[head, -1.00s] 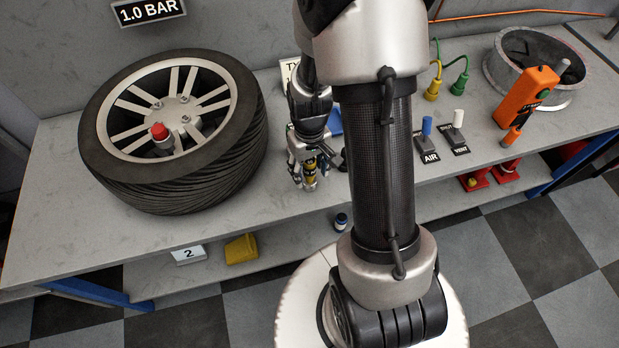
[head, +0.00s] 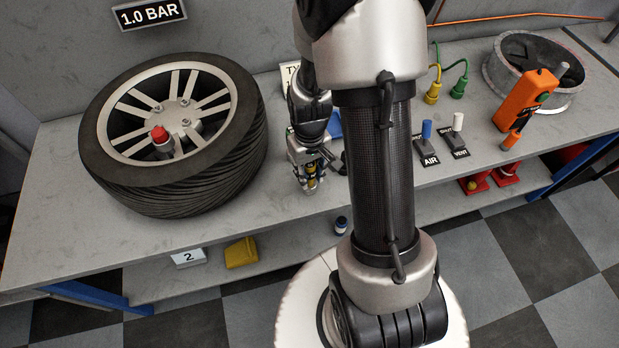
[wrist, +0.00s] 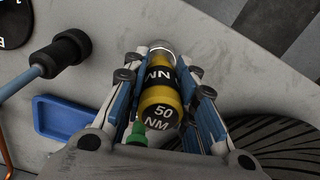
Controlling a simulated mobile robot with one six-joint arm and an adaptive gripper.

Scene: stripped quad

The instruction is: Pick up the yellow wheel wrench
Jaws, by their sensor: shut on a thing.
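The yellow wheel wrench (wrist: 161,97) has a black band and a black end cap marked "50 NM". In the wrist view it lies between the two fingers of my gripper (wrist: 165,85), which are shut on it. In the head view my gripper (head: 311,178) is over the bench's front part, right of the tyre, and a little of the yellow wrench (head: 311,170) shows between its fingers. I cannot tell whether the wrench touches the bench.
A tyre on a rim (head: 187,185) stands left of my gripper. A blue tray (wrist: 65,117) and a dark-headed tool (wrist: 60,55) lie close by in the wrist view. Valve switches (head: 427,140), an orange device (head: 527,97) and an empty rim (head: 497,72) are at the right.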

